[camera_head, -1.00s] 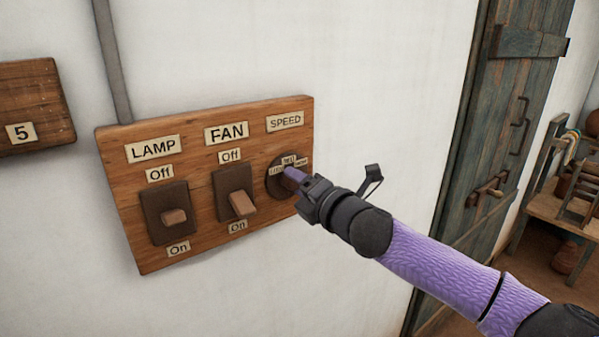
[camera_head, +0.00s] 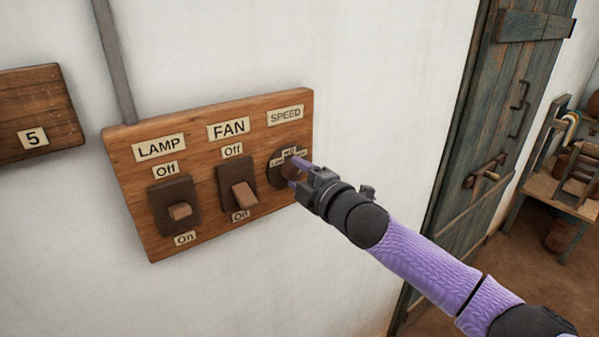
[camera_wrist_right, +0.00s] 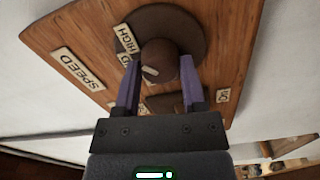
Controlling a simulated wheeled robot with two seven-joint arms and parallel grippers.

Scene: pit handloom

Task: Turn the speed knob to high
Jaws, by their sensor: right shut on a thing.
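The round dark speed knob (camera_head: 287,175) sits on its disc under the SPEED label (camera_head: 285,115), at the right of a wooden switch board (camera_head: 150,242). My right gripper (camera_head: 296,172) is shut on the knob and partly hides it in the head view. In the right wrist view, the purple fingers press either side of the brown knob (camera_wrist_right: 160,58). A pale pointer mark (camera_wrist_right: 150,72) shows on its face, and a HIGH label (camera_wrist_right: 124,38) lies beside it. I cannot tell exactly which label the mark meets. My left gripper is out of view.
The LAMP switch (camera_head: 180,211) and FAN switch (camera_head: 243,196) are on the board's left and middle, both levers low. A plaque marked 5 (camera_head: 38,110) hangs at the left. A wooden door (camera_head: 465,165) and a small table (camera_head: 555,190) are at the right.

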